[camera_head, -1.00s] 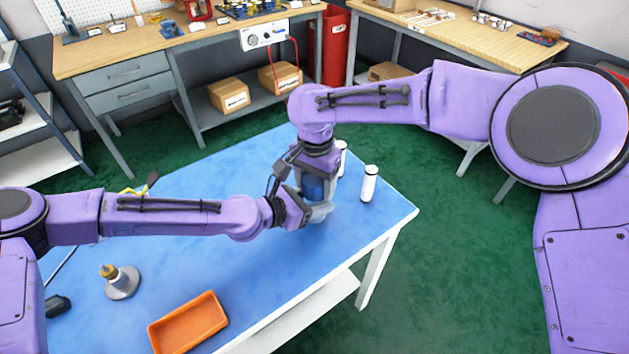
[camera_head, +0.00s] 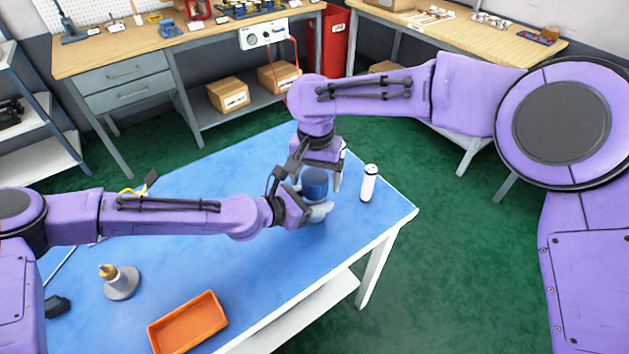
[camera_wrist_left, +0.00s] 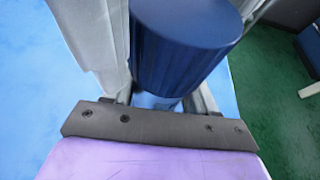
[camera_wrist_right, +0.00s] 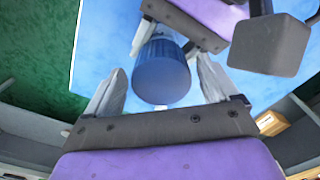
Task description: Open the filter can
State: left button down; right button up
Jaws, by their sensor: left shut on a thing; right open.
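My left gripper (camera_head: 308,208) reaches in from the left and is shut on the can's lower part. My right gripper (camera_head: 321,168) hangs over the can from behind. In the right wrist view its fingers (camera_wrist_right: 160,95) stand open on either side of the blue top, with gaps. The left fingers partly hide the lower part.
An empty orange tray (camera_head: 188,322) lies near the table's front edge. A grey round-based fitting with a yellow tip (camera_head: 121,282) stands at left. The table's middle is clear.

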notch_tip(320, 180, up, 3)
jog(key=shift+s+a+f, duration=0.1)
pick_arm(q)
jog(key=shift+s, duration=0.1)
pick_arm(e)
jog(key=shift+r, duration=0.3)
jog(key=shift+c, duration=0.5)
notch_tip(320, 180, up, 2)
jog(key=shift+r+m, duration=0.25)
jog(key=shift+m, duration=0.95)
jog(key=shift+r+m, duration=0.25)
jog(key=shift+m, duration=0.15)
jog(key=shift+s+f, duration=0.1)
jog(key=shift+f, duration=0.25)
notch_tip(320, 180, down, 7)
jog(key=shift+f, duration=0.1)
jog(key=c, duration=1.1)
jog(key=n, duration=0.3)
jog(key=o, duration=1.2)
jog(key=shift+r, duration=2.4)
jog(key=shift+c, duration=0.5)
notch_tip(320, 180, up, 3)
jog(key=m, duration=0.2)
jog(key=shift+m, duration=0.4)
jog(key=shift+f, duration=0.1)
notch_tip(320, 180, down, 8)
jog(key=shift+r, duration=0.25)
